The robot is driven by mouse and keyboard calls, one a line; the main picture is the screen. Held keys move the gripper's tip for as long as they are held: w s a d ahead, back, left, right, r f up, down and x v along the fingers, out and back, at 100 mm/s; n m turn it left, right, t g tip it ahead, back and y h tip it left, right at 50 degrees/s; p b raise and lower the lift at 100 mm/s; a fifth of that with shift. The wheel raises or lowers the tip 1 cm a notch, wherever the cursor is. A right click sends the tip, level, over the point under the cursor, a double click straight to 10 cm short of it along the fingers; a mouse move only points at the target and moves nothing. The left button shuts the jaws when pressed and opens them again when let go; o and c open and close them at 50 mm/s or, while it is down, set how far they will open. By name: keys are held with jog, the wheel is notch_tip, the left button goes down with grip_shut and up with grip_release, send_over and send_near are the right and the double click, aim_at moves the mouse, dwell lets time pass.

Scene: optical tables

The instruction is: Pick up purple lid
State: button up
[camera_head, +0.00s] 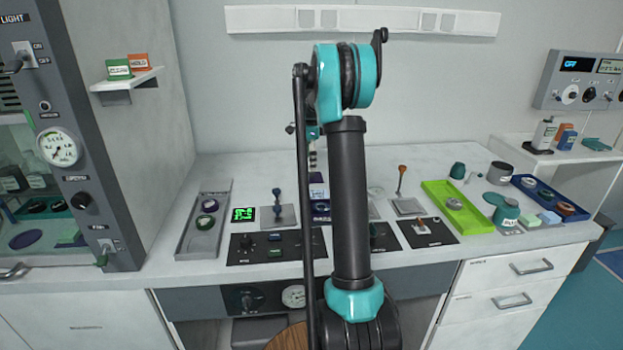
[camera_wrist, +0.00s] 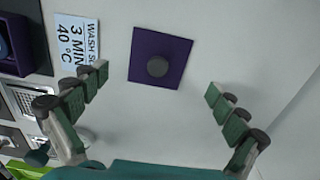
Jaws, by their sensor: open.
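The purple lid (camera_wrist: 145,70) is a flat square plate with a dark round knob in its middle. It lies on the pale worktop, near the top centre of the wrist view. My gripper (camera_wrist: 158,82) is open, with its two green-padded fingers spread wide on either side of the lid's lower part. Nothing is between the fingertips except the view of the worktop and lid; I cannot tell the height above it. In the head view my own arm hides most of the gripper, and I cannot make out the lid clearly.
A "wash 3 min 40 °C" label (camera_wrist: 77,38) lies left of the lid, with a purple container (camera_wrist: 12,45) beyond it. A grey tray (camera_head: 196,240) stands at left and a green tray (camera_head: 472,220) at right. Worktop right of the lid is clear.

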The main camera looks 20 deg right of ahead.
aim_at(312, 175)
notch_tip(312, 175, down, 4)
jog(key=shift+s+f, duration=0.1)
jog(key=shift+c, duration=0.3)
grip_shut()
dwell(0.5)
